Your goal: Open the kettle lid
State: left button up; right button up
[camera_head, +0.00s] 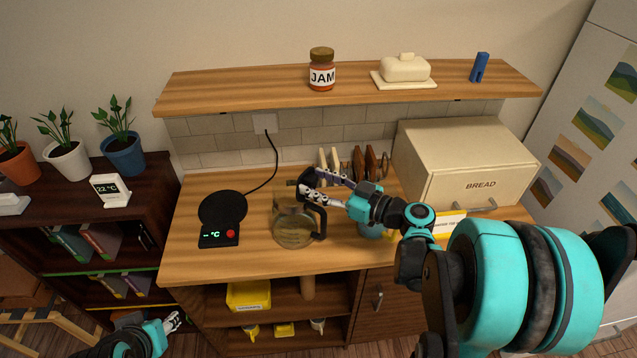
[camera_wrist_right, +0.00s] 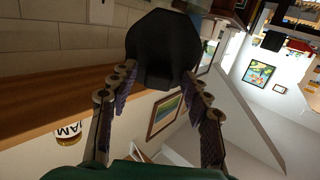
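The glass kettle (camera_head: 291,228) stands on the wooden counter, with a black handle (camera_head: 321,222) on its right side. My right gripper (camera_head: 312,186) is at the top of the kettle, above the handle. Its two fingers are spread apart. In the right wrist view a black part (camera_wrist_right: 163,48) fills the space between the fingertips (camera_wrist_right: 160,78); whether it is lid or handle, and whether the fingers press on it, I cannot tell. The fingers hide part of the kettle's top. My left gripper (camera_head: 172,321) is low at the lower left, away from the kettle, too small to read.
A black heating base (camera_head: 223,208) with a display is left of the kettle. A bread box (camera_head: 465,165) stands at the right. A shelf (camera_head: 240,90) with a jam jar (camera_head: 321,72) and butter dish (camera_head: 404,70) hangs above. The counter's front left is clear.

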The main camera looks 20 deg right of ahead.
jog(key=shift+s+d, duration=0.1)
jog(key=shift+d, duration=0.05)
jog(key=v, duration=1.1)
jog(key=shift+s+d, duration=0.15)
jog(key=shift+s, duration=0.25)
jog(key=a+f+m+g+h+b, duration=0.1)
jog(key=a+f+m+g+h, duration=0.15)
jog(key=a+f+g, duration=0.45)
jog(key=s+a+f+m+h+b, duration=0.2)
jog(key=s+a+f+m+h, duration=0.2)
jog(key=s+a+f+h, duration=0.1)
jog(key=shift+s+h, duration=0.9)
jog(key=shift+h, duration=0.15)
jog(key=shift+d+f, duration=0.1)
jog(key=shift+d, duration=0.05)
